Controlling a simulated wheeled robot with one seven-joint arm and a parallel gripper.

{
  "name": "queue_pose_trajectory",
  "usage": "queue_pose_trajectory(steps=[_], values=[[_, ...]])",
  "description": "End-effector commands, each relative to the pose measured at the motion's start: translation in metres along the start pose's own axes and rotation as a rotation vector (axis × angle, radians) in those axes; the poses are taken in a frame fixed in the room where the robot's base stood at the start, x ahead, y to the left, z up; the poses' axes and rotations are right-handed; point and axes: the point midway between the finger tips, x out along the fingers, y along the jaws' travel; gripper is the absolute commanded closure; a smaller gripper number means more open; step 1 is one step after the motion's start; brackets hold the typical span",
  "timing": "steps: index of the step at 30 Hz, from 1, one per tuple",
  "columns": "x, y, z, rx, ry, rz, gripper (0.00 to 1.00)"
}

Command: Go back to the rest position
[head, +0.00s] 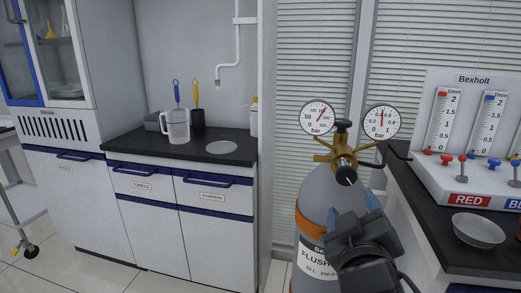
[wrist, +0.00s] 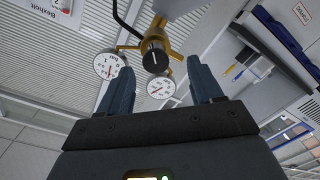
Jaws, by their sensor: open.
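My gripper (head: 352,205) is in front of the grey gas cylinder (head: 318,190), just below its brass regulator (head: 343,142). In the wrist view its two blue fingers stand apart with nothing between them (wrist: 160,80). The regulator's black knob (wrist: 154,55) lies ahead of the fingertips, and I see no contact with it. The knob also shows in the head view (head: 346,176). Two round gauges, left (head: 318,118) and right (head: 382,121), sit on the regulator. My wrist hides part of the cylinder's lower body and its "FLUSH" label (head: 312,255).
At right, a dark counter (head: 415,215) holds a Bexholt flow panel (head: 470,130) and a shallow dish (head: 478,230). At left, a black-topped counter (head: 120,143) holds a clear jug (head: 178,126) and a flat plate (head: 221,147). Tiled floor shows at lower left.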

Motion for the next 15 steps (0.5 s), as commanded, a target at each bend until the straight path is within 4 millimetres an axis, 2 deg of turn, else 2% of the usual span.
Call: queue_pose_trajectory(steps=[6,11,15], values=[[-0.05,-0.02,0.056,0.023,0.009,-0.126,0.35],[-0.098,-0.028,0.091,0.077,0.012,-0.217,0.35],[-0.144,-0.029,0.116,0.142,0.006,-0.284,0.35]])
